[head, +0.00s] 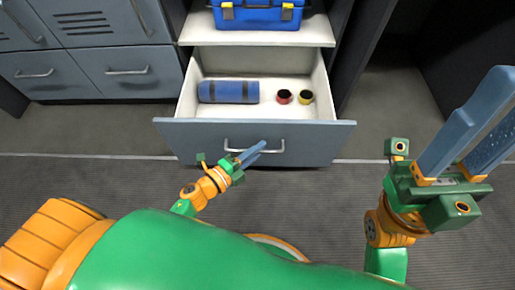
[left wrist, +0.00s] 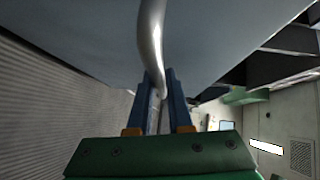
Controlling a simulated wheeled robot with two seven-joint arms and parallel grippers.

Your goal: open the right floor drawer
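The floor drawer (head: 190,133) in the middle of the head view is pulled out, its inside showing. Its grey-blue front has a silver bar handle (head: 277,150).
Inside the drawer lie a blue roll (head: 228,91), a red-rimmed roll (head: 283,97) and a yellow-rimmed roll (head: 306,97). A blue toolbox (head: 258,17) stands on the shelf (head: 257,37) above. Closed grey drawers (head: 125,72) are at the left. The dark floor (head: 90,185) in front is clear.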

